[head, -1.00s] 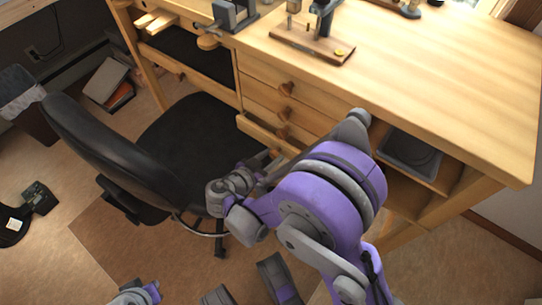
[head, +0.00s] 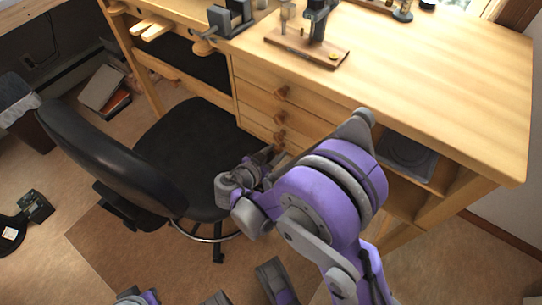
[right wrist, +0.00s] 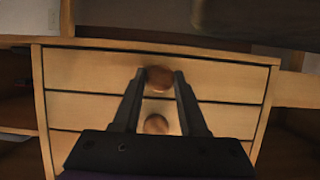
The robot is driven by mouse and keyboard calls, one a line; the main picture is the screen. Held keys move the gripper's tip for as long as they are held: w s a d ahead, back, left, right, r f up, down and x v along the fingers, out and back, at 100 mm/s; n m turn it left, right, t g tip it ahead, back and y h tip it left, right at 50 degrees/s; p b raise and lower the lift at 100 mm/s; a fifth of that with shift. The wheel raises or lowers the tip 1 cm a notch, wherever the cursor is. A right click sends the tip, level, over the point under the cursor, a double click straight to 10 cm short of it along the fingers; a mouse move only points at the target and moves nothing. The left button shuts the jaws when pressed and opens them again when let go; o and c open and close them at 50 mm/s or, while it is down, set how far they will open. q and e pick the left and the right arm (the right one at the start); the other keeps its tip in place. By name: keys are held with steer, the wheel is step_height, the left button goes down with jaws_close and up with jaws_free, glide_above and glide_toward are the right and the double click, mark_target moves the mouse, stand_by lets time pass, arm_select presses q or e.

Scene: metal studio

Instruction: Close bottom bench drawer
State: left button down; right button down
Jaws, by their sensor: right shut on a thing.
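The wooden bench (head: 440,90) has a stack of drawers with round brown knobs. The bottom drawer (head: 252,128) is the lowest front in the head view and looks flush or almost flush with those above; my arm partly hides it. The right wrist view appears upside down, so the bottom drawer (right wrist: 90,72) is the uppermost front there. My right gripper (right wrist: 159,74) has its fingers on either side of the bottom drawer's knob (right wrist: 158,80), shut on it. In the head view my right gripper (head: 268,155) is at the bottom drawer, largely hidden.
A black office chair (head: 185,145) stands close, left of my right gripper. Open shelves (head: 410,190) with a grey tray (head: 408,158) are right of the drawers. Tools on a wooden board (head: 300,48) stand on the bench top. Floor is free at the lower right.

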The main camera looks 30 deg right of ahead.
steer(key=shift+d, duration=0.1)
steer(key=shift+c, duration=2.3)
jaws_free()
steer(key=shift+w+d, duration=0.1)
steer(key=p+v, duration=0.2)
steer(key=v, duration=0.9)
steer(key=shift+d+f, duration=0.1)
